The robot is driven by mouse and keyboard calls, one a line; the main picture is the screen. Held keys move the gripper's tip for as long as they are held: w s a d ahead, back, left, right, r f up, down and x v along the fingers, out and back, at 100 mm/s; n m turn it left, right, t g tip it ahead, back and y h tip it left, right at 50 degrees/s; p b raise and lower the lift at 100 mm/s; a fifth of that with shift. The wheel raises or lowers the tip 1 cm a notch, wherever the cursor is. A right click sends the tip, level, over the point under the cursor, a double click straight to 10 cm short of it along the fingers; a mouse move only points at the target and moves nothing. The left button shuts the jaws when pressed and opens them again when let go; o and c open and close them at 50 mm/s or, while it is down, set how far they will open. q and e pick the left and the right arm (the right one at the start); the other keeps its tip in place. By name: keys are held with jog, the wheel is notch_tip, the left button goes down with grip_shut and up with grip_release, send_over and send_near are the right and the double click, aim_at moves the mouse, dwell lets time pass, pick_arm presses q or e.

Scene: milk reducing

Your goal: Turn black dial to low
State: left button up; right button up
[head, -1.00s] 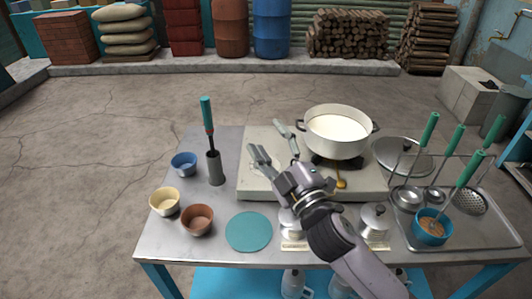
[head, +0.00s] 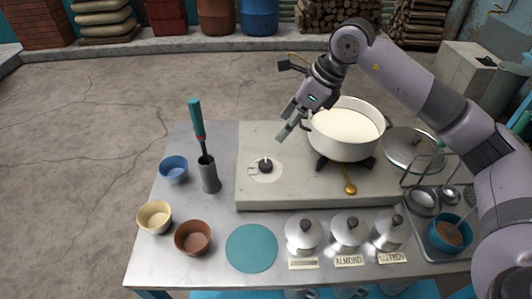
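The black dial (head: 265,166) sits on a pale round plate on the left part of the flat cooker (head: 315,196). A small light mark shows at its far side; its printed settings are too small to read. A white pot (head: 352,152) with white liquid stands on the burner at the cooker's right. My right gripper (head: 287,124) hangs above the cooker, up and to the right of the dial and left of the pot, apart from the dial. Its fingers look close together in line, so I cannot tell how open they are. My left gripper is out of view.
Three lidded canisters (head: 350,230) line the front, two labelled ALMOND and SAFFRON. A teal disc (head: 251,248), small bowls (head: 193,237) and a grey holder (head: 209,175) with a teal-handled tool stand left. A ladle rack (head: 425,175) and metal lid (head: 413,148) are right.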

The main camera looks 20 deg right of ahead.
aim_at(267, 163)
jog(key=shift+h, duration=0.5)
jog(key=p+x, duration=0.1)
jog(key=x, duration=0.4)
jog(key=d+p+x, duration=0.1)
jog(key=x, duration=0.5)
jog(key=p+x, duration=0.1)
jog(key=x, duration=0.4)
jog(key=shift+w+d+f, duration=0.25)
jog(key=shift+d+f, duration=0.05)
jog(key=shift+f, duration=0.15)
jog(key=c, duration=1.2)
jog(key=shift+o, duration=0.2)
